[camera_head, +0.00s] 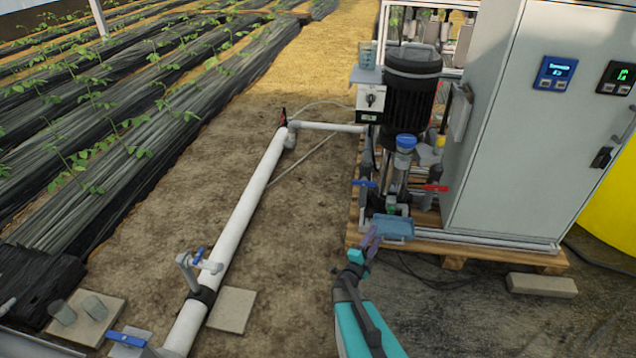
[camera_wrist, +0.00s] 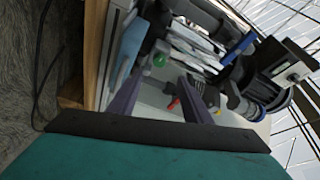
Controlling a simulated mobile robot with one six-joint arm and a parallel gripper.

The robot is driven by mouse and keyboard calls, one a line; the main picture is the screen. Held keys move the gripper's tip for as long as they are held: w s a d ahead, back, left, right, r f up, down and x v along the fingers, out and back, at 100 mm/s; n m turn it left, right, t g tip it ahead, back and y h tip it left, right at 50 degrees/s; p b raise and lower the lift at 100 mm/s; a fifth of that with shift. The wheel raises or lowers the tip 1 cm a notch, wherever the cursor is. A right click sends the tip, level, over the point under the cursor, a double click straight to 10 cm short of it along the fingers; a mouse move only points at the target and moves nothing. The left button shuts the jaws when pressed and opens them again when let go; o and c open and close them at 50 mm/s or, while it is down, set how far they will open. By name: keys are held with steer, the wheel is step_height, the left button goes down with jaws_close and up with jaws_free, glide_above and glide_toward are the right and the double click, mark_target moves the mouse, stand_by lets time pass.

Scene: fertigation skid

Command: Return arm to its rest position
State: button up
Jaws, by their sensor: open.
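My gripper (camera_head: 372,240) is at the end of my teal arm, in front of the skid at the lower middle of the head view. Its two purple-grey fingers also show in the wrist view (camera_wrist: 160,98), spread apart with nothing between them. In the head view the fingertips are close to a blue tray (camera_head: 393,227) on the skid's front edge. I cannot tell whether they touch it. In the wrist view the tray (camera_wrist: 127,48) shows beside the left finger.
The pump (camera_head: 410,85), a red-handled valve (camera_head: 434,188) and a blue-handled valve (camera_head: 364,183) stand behind my gripper. The grey cabinet (camera_head: 535,140) is to the right. A white pipe (camera_head: 245,205) runs along the ground at left. Bare soil lies between pipe and skid.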

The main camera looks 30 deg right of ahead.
steer(key=w+a+r+n+t+y+p, duration=0.2)
steer(key=w+a+r+n+y+p, duration=0.15)
steer(key=a+r+p, duration=0.4)
steer(key=w+a+r+n+t+y+p, duration=0.25)
steer(key=w+a+r+p, duration=0.25)
steer(key=a+r+p, duration=0.3)
steer(key=s+a+f+n+g+y+p, duration=0.15)
steer(key=a+n+y+p, duration=0.75)
steer(key=a, duration=1.1)
steer(key=s+a+f+n+g+y+p, duration=0.25)
steer(key=s+a+n+g+p, duration=0.4)
steer(key=s, duration=0.65)
steer(key=s+a+r+n+g+b, duration=0.1)
steer(key=s+n+g, duration=0.4)
steer(key=s, duration=1.7)
steer(key=r+g+h, duration=0.1)
steer(key=g, duration=0.4)
steer(key=shift+s+g, duration=0.2)
steer(key=shift+g, duration=0.15)
